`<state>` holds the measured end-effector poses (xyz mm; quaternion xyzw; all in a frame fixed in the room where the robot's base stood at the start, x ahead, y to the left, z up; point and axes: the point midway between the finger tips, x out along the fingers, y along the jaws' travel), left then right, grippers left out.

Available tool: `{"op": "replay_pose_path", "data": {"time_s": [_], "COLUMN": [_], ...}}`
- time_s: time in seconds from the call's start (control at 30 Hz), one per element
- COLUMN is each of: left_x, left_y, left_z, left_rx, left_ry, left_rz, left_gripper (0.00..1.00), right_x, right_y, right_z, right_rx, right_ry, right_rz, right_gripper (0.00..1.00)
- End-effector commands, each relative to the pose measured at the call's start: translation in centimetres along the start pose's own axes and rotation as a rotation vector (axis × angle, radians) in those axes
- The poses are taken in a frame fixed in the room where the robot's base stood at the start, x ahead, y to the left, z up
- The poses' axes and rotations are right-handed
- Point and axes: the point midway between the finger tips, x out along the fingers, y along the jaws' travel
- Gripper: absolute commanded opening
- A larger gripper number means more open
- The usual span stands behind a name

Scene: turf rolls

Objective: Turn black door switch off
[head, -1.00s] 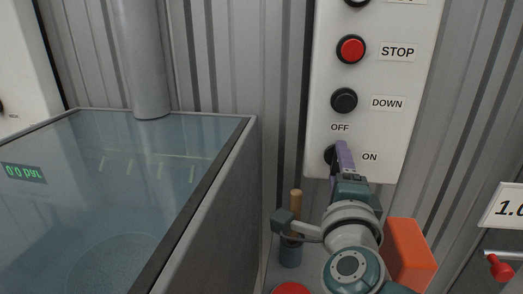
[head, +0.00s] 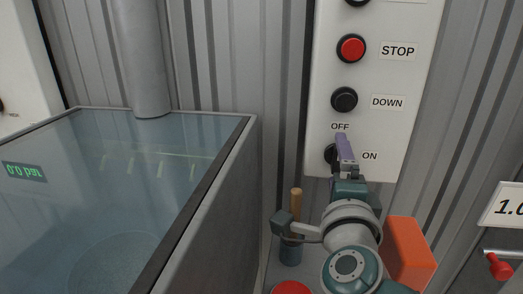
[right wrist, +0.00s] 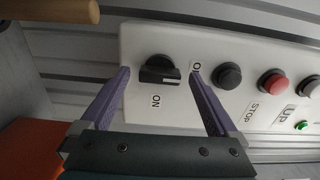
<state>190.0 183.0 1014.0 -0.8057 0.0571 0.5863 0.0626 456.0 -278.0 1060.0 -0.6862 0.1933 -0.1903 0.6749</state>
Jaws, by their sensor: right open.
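The black door switch is a rotary knob at the bottom of the white control panel, partly hidden behind my right gripper in the head view (head: 330,154). The right wrist view shows the knob (right wrist: 158,69) clearly, its bar lying roughly in line with the "OFF" label (right wrist: 196,73); the "ON" label (right wrist: 156,101) is to its side. My right gripper (head: 342,138) is open, and its two purple fingers (right wrist: 160,75) stand on either side of the knob with visible gaps. I cannot tell their depth to the panel. My left gripper is not in view.
The white panel (head: 385,25) also carries a black DOWN button (head: 344,100) and a red STOP button (head: 351,48) above. A glass-topped tank (head: 190,215) stands left. An orange block (head: 411,252) and a wooden-handled tool (head: 296,203) are near my right arm.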

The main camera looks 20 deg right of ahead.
Motion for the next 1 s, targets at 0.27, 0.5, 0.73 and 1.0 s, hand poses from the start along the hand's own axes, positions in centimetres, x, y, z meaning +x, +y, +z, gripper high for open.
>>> {"op": "replay_pose_path", "data": {"time_s": [0.27,0.5,0.73,1.0], "left_x": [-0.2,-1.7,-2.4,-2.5], "left_y": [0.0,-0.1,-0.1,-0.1], "left_z": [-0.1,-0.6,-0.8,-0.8], "left_rx": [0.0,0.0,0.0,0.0], "left_ry": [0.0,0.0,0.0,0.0], "left_rz": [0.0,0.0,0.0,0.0], "left_gripper": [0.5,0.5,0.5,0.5], "right_x": [-0.5,-4.7,-8.7,-10.0], "right_y": [-0.1,-0.2,0.0,0.0], "right_z": [0.0,0.0,0.0,0.0], "right_rx": [0.001,0.0,0.0,0.002], "right_ry": [0.0,-0.001,0.0,0.001], "right_rz": [0.001,0.006,0.003,-0.001], "right_gripper": [0.95,0.95,0.95,0.95]}}
